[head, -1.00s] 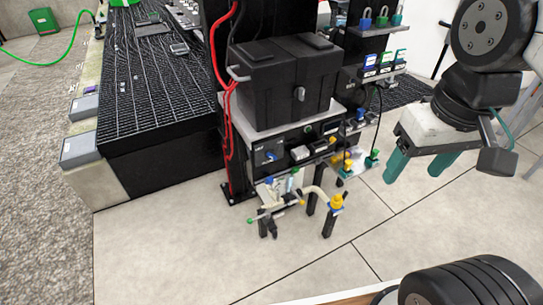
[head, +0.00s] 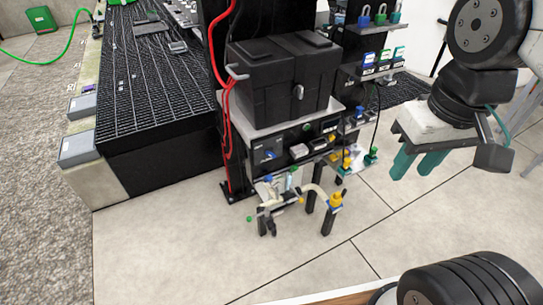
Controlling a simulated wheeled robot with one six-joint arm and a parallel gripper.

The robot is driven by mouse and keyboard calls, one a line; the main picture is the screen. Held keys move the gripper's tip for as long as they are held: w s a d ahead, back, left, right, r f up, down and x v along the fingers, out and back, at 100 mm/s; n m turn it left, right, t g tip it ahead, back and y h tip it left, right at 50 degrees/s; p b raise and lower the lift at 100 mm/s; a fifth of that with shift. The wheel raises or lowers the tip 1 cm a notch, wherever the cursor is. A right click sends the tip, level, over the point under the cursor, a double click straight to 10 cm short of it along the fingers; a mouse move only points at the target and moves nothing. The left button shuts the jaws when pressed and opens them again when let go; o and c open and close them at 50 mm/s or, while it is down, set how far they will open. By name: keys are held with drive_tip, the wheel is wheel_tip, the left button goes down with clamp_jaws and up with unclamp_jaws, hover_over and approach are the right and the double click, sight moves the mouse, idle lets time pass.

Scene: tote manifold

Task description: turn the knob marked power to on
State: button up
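A black control panel (head: 286,161) faces me on the front of the bench, under a black case. A blue knob (head: 269,155) sits on a dark square plate at the panel's left end; its marking is too small to read. A green round part (head: 307,127) is at the panel's top, and white and dark blocks sit to the right of the knob. I cannot tell which is marked power. My gripper (head: 417,164) hangs at the right with two green fingers pointing down, spread apart and empty. It is well away from the panel, over the floor.
The black case (head: 284,80) stands on a grey shelf above the panel. Pipes and valves (head: 290,195) stick out below it. Red cables (head: 229,105) hang at its left. Blue and green padlocks (head: 380,17) stand on side shelves. Tiled floor in front is clear.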

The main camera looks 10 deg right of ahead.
drive_tip(key=w+f+g, duration=0.3)
drive_tip(key=w+f, duration=0.2)
drive_tip(key=f, duration=0.2)
drive_tip(key=n+t+y, duration=0.6)
drive_tip(key=n+t, duration=0.7)
drive_tip(key=t, duration=0.6)
approach(272, 156)
drive_tip(key=x, duration=0.8)
drive_tip(key=shift+w+a, duration=0.15)
drive_tip(key=shift+w, duration=0.05)
clamp_jaws()
